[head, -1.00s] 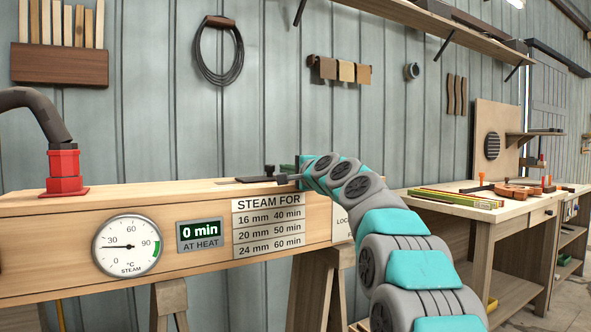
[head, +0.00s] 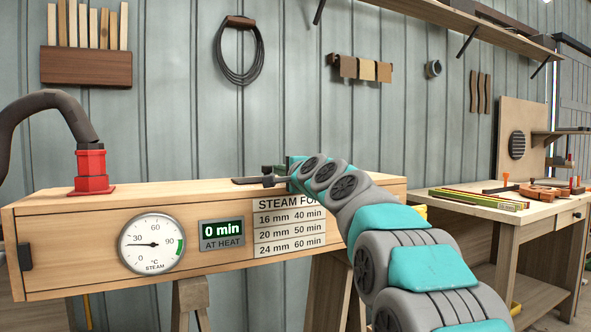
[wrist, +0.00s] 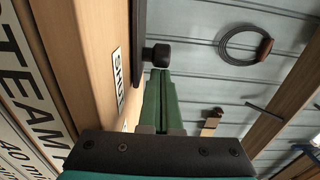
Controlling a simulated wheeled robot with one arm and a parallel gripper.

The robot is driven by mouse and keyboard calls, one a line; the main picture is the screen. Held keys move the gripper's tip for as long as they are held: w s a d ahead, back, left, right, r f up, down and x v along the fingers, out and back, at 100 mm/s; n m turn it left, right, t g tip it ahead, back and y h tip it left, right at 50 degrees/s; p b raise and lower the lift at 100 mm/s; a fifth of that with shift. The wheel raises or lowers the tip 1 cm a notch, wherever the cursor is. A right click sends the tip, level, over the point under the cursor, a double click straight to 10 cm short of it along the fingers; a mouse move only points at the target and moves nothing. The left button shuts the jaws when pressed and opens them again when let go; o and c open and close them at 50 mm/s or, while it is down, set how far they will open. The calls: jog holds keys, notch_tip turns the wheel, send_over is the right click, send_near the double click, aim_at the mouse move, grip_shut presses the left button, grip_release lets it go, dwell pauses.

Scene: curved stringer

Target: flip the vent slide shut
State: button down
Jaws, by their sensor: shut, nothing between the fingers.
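The vent slide is a dark flat plate (head: 246,181) on top of the wooden steam box, with a black knob (head: 267,169) standing up from it. In the wrist view the knob (wrist: 158,54) sticks out from the dark plate edge (wrist: 138,35). A white label reading SHUT (wrist: 118,80) lies beside the plate. My gripper (wrist: 161,72) is shut and empty, its green fingertips right at the knob; whether they touch I cannot tell. In the head view my gripper (head: 270,181) is at the knob, coming from the right. The vent opening is not visible.
The wooden steam box (head: 70,225) carries a gauge (head: 152,243), a display reading 0 min (head: 221,234) and a red hose fitting (head: 91,168) at left. A workbench (head: 490,207) with tools stands at right.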

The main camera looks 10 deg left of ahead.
jog(key=shift+f, duration=0.1)
dwell(0.3)
jog(key=d, duration=0.2)
jog(key=w+d+b, duration=0.1)
jog(key=d, duration=0.1)
jog(key=b+v, duration=0.2)
jog(key=v, duration=0.7)
jog(key=shift+s, duration=0.3)
jog(key=shift+d, duration=0.1)
